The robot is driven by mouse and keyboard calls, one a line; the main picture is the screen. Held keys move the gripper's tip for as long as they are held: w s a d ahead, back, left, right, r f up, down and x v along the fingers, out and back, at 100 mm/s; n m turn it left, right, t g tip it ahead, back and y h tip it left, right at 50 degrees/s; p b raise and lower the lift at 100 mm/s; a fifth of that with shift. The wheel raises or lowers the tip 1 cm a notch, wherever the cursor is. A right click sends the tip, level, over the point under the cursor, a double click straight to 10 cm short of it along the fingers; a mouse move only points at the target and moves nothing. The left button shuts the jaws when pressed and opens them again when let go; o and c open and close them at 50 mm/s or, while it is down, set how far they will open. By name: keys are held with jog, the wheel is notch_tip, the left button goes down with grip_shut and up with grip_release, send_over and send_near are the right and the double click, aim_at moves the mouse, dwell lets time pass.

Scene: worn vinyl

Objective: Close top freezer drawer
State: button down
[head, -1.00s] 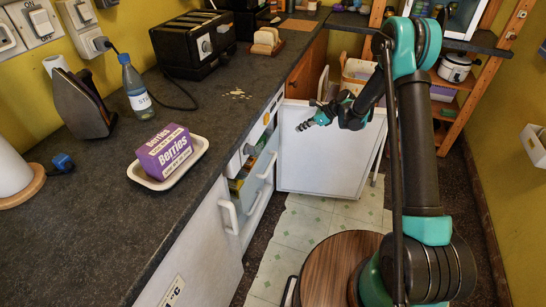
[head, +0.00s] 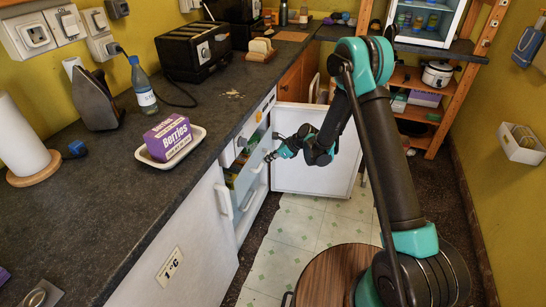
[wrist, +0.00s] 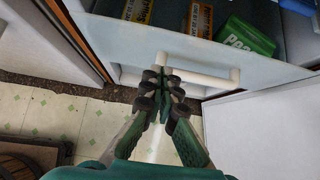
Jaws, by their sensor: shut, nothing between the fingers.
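The freezer under the counter is open, its white door (head: 312,148) swung out to the right. The top freezer drawer (head: 245,178) stands pulled out, with packets inside, including a green box (wrist: 246,38) in the wrist view. The drawer front has a white handle (wrist: 205,70). My gripper (head: 270,156) is at the drawer front, close to the handle; in the wrist view its closed fingertips (wrist: 168,82) overlap the handle's left part. I cannot tell whether they touch it. The fingers are shut with nothing between them.
The dark countertop (head: 120,215) runs along the left, with a berries box (head: 168,137) on a white tray (head: 198,142). Tiled floor (head: 300,230) lies clear between drawer and stool.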

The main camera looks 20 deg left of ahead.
aim_at(249, 160)
jog(key=shift+w+a+f, duration=0.1)
jog(key=shift+a+f, duration=0.3)
jog(key=shift+a, duration=0.65)
jog(key=shift+w+a+f, duration=0.1)
jog(key=shift+a+f, duration=0.25)
jog(key=shift+a, duration=0.7)
jog(key=shift+w+a+f, duration=0.1)
jog(key=shift+a+f, duration=0.3)
jog(key=shift+a, duration=0.65)
jog(key=a, duration=0.3)
jog(key=shift+w+a, duration=0.15)
jog(key=shift+a, duration=0.05)
jog(key=shift+d, duration=0.15)
